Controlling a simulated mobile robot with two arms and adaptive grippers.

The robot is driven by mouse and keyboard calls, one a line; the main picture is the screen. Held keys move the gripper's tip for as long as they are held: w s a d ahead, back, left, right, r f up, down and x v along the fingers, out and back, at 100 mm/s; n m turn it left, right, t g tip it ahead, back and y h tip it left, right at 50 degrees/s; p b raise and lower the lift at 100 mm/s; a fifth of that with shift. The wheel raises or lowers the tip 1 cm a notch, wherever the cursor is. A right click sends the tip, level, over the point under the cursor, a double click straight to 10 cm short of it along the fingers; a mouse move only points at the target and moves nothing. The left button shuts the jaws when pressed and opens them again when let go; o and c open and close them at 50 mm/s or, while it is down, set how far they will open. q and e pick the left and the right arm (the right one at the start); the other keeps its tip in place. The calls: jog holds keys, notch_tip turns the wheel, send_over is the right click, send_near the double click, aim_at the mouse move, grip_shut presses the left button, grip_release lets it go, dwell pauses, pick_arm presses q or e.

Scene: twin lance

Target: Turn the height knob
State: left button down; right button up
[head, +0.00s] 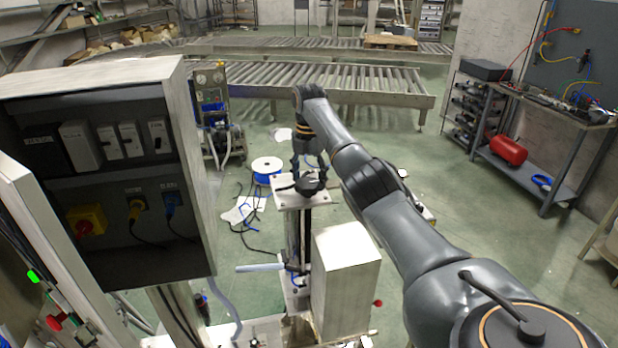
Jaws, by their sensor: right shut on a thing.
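The height knob (311,186) is a dark knob on the pale top plate (289,204) of a narrow upright stand. My right arm comes in from the right and bends down over it. My right gripper (309,170) points down with its dark fingers closed on the knob. The fingers partly hide the knob, so its exact shape and angle are hard to tell. My left gripper is not in view.
A pale box (347,282) stands just right of the stand, below my right arm. A large control cabinet (196,180) fills the left side. A blue spool (267,170) and loose cables lie on the floor behind. Roller conveyors (345,82) cross the back.

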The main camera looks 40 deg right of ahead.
aim_at(309, 181)
jog(key=shift+w+r+n, duration=0.1)
jog(key=shift+r+n, duration=0.05)
jog(key=shift+n, duration=0.55)
jog(key=o, duration=1.1)
jog(key=shift+o, duration=0.2)
notch_tip(309, 181, up, 12)
